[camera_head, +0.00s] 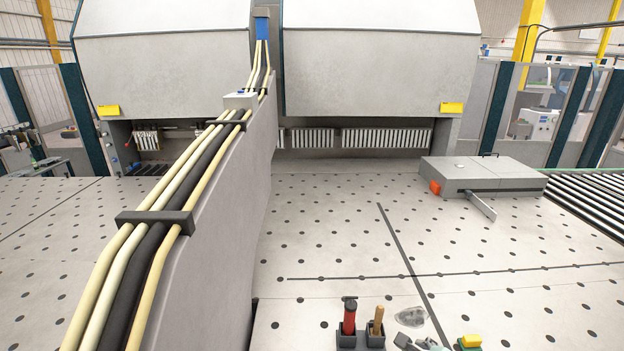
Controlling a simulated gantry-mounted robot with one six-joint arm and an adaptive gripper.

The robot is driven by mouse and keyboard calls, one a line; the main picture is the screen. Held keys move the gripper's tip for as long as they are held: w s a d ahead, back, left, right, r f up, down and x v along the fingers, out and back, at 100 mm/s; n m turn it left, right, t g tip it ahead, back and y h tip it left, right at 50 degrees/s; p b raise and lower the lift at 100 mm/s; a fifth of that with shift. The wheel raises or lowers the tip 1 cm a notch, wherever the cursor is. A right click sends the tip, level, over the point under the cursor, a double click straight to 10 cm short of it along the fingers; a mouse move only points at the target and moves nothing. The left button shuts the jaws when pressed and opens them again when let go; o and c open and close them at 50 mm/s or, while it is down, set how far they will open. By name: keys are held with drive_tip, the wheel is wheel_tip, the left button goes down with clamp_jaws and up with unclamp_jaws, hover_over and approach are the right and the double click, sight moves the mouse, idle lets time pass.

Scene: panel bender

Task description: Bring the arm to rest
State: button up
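My gripper is not in view, and I see no part of my arm that I can be sure of. Whether the arm is at rest cannot be told from this view.
A long grey beam (222,190) with hoses crosses the perforated table (330,235) toward the bending machine (375,60). A grey box unit (480,174) stands at right, beside rollers (595,200). A holder (360,341) with a red-handled tool (349,318) and a wooden handle (378,320) stands in front. Mid-table is clear.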

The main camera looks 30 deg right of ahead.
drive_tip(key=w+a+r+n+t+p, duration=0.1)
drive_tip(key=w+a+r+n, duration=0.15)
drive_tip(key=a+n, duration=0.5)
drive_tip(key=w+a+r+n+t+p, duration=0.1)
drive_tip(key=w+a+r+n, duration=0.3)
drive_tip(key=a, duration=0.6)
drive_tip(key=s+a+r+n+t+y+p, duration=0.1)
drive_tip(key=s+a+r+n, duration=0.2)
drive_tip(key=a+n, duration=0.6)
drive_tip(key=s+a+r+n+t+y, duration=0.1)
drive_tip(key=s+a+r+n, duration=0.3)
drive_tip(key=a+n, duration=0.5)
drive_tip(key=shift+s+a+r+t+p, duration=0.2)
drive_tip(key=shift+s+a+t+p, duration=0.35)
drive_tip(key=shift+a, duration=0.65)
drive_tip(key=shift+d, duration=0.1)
